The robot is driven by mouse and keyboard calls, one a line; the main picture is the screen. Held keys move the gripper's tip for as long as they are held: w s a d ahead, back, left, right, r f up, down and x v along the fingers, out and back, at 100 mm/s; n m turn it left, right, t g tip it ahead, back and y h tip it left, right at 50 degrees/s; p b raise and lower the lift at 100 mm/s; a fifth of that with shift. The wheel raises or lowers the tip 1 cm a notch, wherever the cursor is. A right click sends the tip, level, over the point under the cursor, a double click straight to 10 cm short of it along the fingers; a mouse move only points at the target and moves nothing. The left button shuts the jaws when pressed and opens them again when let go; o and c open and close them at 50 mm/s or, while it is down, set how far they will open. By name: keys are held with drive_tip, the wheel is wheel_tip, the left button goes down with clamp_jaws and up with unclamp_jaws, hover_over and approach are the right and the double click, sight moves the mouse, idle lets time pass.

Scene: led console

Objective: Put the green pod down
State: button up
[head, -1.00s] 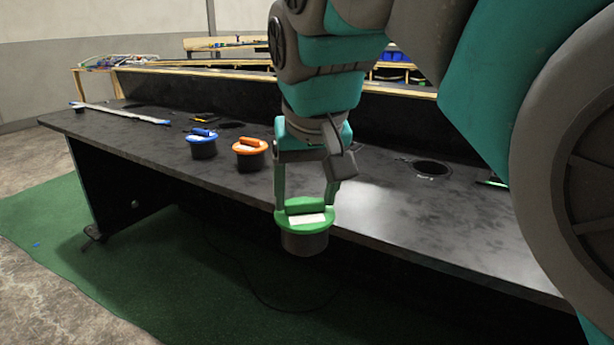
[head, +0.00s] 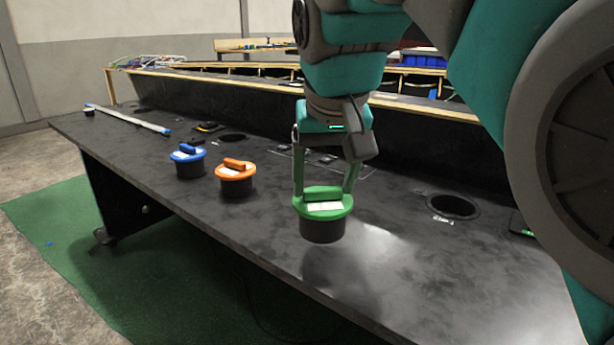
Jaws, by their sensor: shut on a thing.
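The green pod (head: 322,222) has a green lid with a raised handle and white label, and a dark round body. My gripper (head: 324,190) is shut on its green handle from above. The pod hangs upright over the dark console top (head: 400,265), with a shadow on the surface below it. The exact gap beneath the pod is hard to tell.
A blue pod (head: 187,164) and an orange pod (head: 235,182) stand on the console to the left. The console's front edge runs close by; the top around the green pod is clear.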

drive_tip(key=shift+w+a+f+p, duration=0.2)
drive_tip(key=shift+w+a+f, duration=0.4)
drive_tip(key=shift+w, duration=1)
drive_tip(key=shift+w+a+f+p, duration=0.2)
drive_tip(key=shift+w+f, duration=0.7)
drive_tip(key=shift+w, duration=0.75)
drive_tip(key=shift+w+a+f+p, duration=0.15)
drive_tip(key=shift+w+a+f, duration=0.45)
drive_tip(key=shift+w, duration=1)
drive_tip(key=shift+d+f, duration=0.15)
drive_tip(key=shift+f, duration=0.15)
drive_tip(key=o, duration=1.2)
drive_tip(key=shift+r, duration=0.1)
drive_tip(key=v, duration=1.2)
drive_tip(key=shift+s, duration=0.15)
